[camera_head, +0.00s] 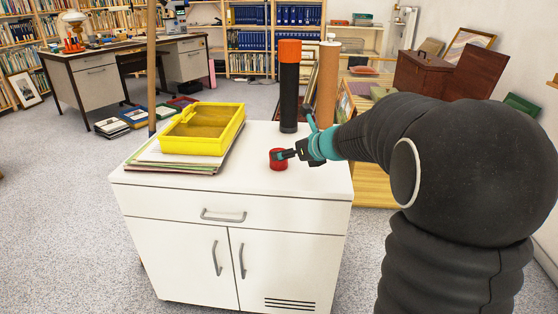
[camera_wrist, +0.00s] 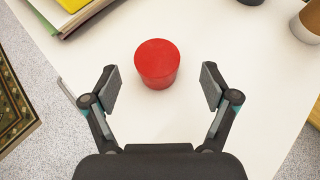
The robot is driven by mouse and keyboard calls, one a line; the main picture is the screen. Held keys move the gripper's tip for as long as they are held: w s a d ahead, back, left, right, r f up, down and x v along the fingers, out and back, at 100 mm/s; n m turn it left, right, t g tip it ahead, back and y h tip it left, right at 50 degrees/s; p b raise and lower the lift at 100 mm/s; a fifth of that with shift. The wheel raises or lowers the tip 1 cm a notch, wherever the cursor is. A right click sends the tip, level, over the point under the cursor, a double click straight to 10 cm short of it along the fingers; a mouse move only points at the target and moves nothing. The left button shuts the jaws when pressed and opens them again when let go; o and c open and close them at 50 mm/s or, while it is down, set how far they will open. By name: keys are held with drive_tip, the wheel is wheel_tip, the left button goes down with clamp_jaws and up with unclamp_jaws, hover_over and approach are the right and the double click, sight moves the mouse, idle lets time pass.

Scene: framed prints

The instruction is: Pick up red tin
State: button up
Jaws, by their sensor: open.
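The red tin (camera_head: 278,164) stands upright on top of the white cabinet (camera_head: 234,183), right of the yellow tray. In the wrist view the red tin (camera_wrist: 157,63) shows its round lid and part of its side. My gripper (camera_head: 291,154) is at the tin in the head view and partly covers it. In the wrist view my gripper (camera_wrist: 164,88) is open, with one finger to the left of the tin and one to the right. The tin lies between and slightly beyond the fingertips, with a visible gap on both sides.
A yellow tray (camera_head: 203,143) lies on stacked papers (camera_head: 150,160) at the cabinet's left. A black cylinder with an orange top (camera_head: 289,95) and a brown tube (camera_head: 327,90) stand behind the tin. The cabinet top in front of the tin is clear.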

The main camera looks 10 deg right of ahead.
drive_tip(key=x, duration=0.5)
drive_tip(key=shift+s+a, duration=0.1)
drive_tip(key=shift+a, duration=0.05)
drive_tip(key=c, duration=1.4)
